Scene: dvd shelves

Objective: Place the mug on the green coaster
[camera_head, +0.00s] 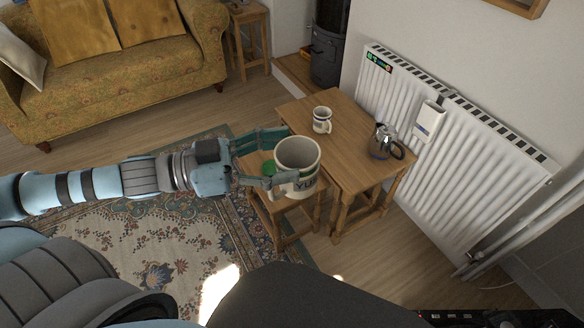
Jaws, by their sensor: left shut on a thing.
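A large pale mug (307,184) with dark lettering and a dark rim is held between the fingers of my left gripper (297,158), which comes in from the left. The mug is roughly upright, its open top facing up. It overlaps the lower small wooden table in the picture; I cannot tell its exact height above that table. A green patch, which looks like the green coaster (268,168), shows between the fingers just left of the mug. Most of it is hidden behind the mug and the gripper. My right gripper is not in view.
A taller wooden table (345,150) stands behind and right, with a smaller white mug (321,121) and a shiny kettle-like pot (382,142) on it. A white radiator (470,140) lines the right wall. A sofa (130,75) stands at the back left, beyond a patterned rug (150,240).

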